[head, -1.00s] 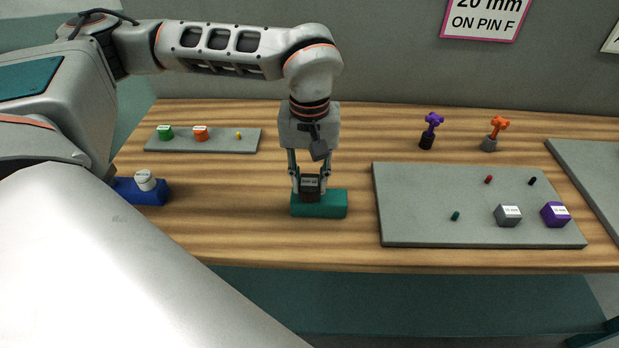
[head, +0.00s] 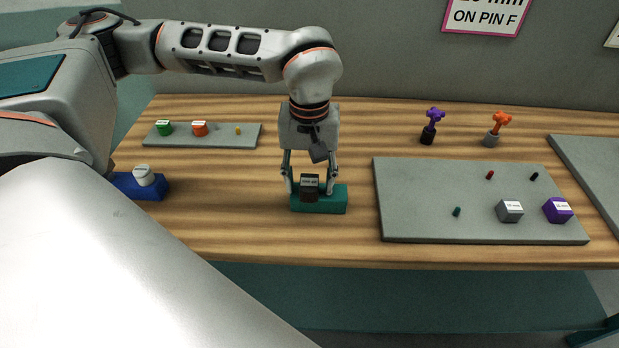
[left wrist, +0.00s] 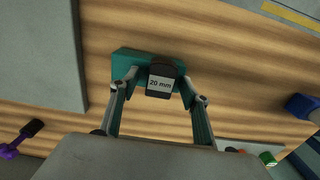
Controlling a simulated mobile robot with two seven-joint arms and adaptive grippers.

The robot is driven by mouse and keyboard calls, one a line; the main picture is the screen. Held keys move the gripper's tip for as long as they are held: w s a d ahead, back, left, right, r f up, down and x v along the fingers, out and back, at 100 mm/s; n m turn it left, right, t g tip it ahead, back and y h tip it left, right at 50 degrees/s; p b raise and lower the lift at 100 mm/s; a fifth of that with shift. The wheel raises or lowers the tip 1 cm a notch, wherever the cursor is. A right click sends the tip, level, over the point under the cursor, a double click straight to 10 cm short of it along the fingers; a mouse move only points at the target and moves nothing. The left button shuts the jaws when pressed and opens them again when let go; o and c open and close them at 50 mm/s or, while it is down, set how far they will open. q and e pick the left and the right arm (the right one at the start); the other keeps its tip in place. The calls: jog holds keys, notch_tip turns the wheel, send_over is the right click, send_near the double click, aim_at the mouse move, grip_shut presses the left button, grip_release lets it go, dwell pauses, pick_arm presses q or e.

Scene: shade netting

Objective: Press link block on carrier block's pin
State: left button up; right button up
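A black link block (head: 310,187) with a white label sits on the teal carrier block (head: 334,200) on the table. The label reads "20 mm" in the left wrist view, where the link block (left wrist: 161,80) lies over the carrier block (left wrist: 124,66). The pin is hidden. My left gripper (head: 311,190) is open, its fingers spread to either side of the link block with gaps. Its fingers also show in the left wrist view (left wrist: 157,92). My right gripper is not in view.
A grey mat (head: 410,220) on the right holds small pins, a grey block (head: 509,212) and a purple block (head: 557,211). A blue block with a white piece (head: 143,176) stands at left. A grey strip (head: 220,140) with small parts lies behind. Table around the carrier is clear.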

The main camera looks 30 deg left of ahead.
aim_at(310, 180)
pick_arm(q)
notch_tip(310, 180, up, 12)
dwell(0.8)
dwell(0.3)
